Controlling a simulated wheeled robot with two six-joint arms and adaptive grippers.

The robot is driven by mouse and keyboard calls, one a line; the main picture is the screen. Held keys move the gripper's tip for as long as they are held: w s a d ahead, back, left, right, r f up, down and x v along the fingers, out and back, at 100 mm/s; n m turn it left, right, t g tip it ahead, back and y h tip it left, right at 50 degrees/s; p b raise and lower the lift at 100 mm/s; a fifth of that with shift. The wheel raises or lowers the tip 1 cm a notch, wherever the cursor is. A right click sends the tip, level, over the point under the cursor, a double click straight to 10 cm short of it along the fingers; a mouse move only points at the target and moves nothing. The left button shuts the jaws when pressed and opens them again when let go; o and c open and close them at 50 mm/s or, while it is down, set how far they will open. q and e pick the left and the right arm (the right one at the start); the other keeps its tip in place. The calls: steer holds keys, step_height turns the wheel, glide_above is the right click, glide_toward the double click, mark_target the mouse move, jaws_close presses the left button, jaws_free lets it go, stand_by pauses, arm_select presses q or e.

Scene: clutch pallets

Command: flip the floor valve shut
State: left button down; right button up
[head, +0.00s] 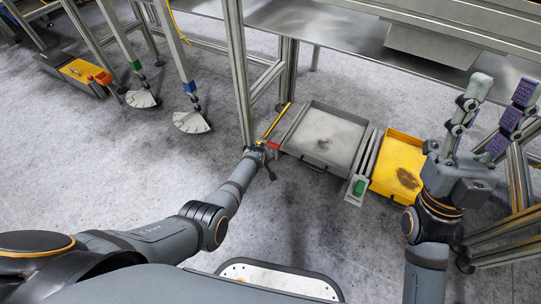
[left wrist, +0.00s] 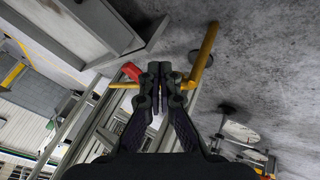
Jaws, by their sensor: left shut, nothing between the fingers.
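A thin yellow bar (head: 276,121) sits low near the floor, left of a grey tray; I take it to be the valve's lever. In the left wrist view the yellow bar (left wrist: 208,48) bends near the fingers, with one part crossing behind them. A red piece (head: 273,145) is close by and also shows in the left wrist view (left wrist: 131,71). My left gripper (head: 265,157) is shut with nothing in it, right at the bar; I cannot tell whether it touches. The valve body is hidden. My right gripper (head: 501,95) is open and empty, raised at the right.
A grey tray (head: 300,146) and a yellow tray (head: 383,184) lie on the floor, with a green-marked piece (head: 359,187) between them. A metal frame post (head: 237,70) stands beside my left gripper. Open floor lies at left.

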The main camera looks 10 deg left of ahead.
steer(key=w+f+m+g+h+p, duration=0.2)
steer(key=w+f+m+g+h, duration=0.4)
steer(key=w+f, duration=0.55)
step_height(320, 180, down, 16)
steer(key=g+h+p, duration=0.1)
steer(key=g+p, duration=0.1)
steer(key=g, duration=0.6)
steer(key=s+f+g+p, duration=0.2)
steer(key=s+f+g, duration=0.8)
steer(key=f, duration=0.5)
arm_select(q)
steer(key=s+d+r+p, duration=0.2)
steer(key=s+r+p, duration=0.3)
steer(key=r, duration=0.2)
steer(key=shift+s+r, duration=0.15)
steer(key=shift+r, duration=0.25)
arm_select(e)
steer(key=s+d+r+n+g, duration=0.1)
steer(key=s+g, duration=0.3)
steer(key=s, duration=0.4)
steer(key=shift+g+h, duration=0.3)
steer(key=shift+s, duration=0.1)
